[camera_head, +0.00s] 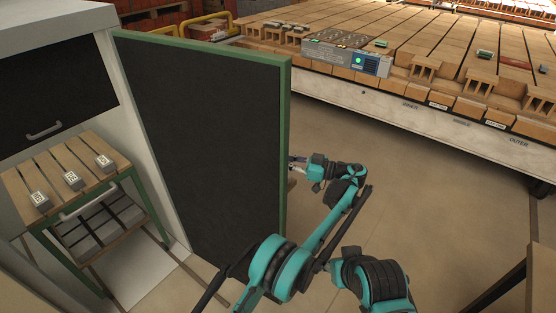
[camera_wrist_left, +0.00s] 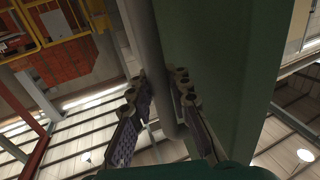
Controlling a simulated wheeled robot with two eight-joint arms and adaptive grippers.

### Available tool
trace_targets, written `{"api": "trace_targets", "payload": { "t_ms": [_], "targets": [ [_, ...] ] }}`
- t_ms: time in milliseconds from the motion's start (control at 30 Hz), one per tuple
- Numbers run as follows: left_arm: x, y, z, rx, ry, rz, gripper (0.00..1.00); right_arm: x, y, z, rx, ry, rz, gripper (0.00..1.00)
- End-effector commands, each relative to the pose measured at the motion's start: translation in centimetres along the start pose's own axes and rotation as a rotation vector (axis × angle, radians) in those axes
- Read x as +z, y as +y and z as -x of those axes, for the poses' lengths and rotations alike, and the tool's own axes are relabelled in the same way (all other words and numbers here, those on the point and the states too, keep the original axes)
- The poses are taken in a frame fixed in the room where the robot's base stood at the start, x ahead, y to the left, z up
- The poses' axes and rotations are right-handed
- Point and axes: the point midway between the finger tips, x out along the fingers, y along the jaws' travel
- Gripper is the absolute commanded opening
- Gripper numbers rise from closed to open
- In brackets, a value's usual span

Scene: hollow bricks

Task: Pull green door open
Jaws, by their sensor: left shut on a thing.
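The green door (camera_head: 210,150) has a dark panel in a green frame. It stands swung out from the white cabinet wall (camera_head: 112,75). My left gripper (camera_head: 297,165) is at its free right edge, partly on the far side. In the left wrist view the fingers (camera_wrist_left: 157,98) are on either side of a grey bar handle (camera_wrist_left: 164,60), beside the green door frame (camera_wrist_left: 225,70). The left gripper is shut on this handle. The handle is hidden behind the door in the head view. My right gripper is not in view.
A slatted table (camera_head: 70,175) with small grey blocks stands left of the door. A long platform of wooden boards (camera_head: 440,45) with hollow bricks and a control panel (camera_head: 345,57) runs across the back right. The floor (camera_head: 430,190) between is clear.

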Motion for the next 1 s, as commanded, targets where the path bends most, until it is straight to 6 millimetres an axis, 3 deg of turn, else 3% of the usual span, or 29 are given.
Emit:
{"api": "trace_targets", "payload": {
  "t_ms": [200,233,300,667,1000],
  "targets": [
    [0.0,0.0,0.1,0.001,0.000,0.000,0.00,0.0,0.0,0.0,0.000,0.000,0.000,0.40],
    [-0.1,0.0,0.0,0.001,0.000,0.000,0.25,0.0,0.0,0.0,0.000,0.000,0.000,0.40],
    [-0.1,0.0,0.0,0.001,0.000,0.000,0.39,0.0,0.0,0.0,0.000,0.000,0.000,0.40],
    [-0.6,0.0,-0.1,-0.001,0.001,0.000,0.39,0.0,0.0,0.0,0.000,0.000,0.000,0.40],
    [-6.7,0.0,0.0,0.000,0.000,0.000,0.39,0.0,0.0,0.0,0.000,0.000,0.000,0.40]
  ]
}}
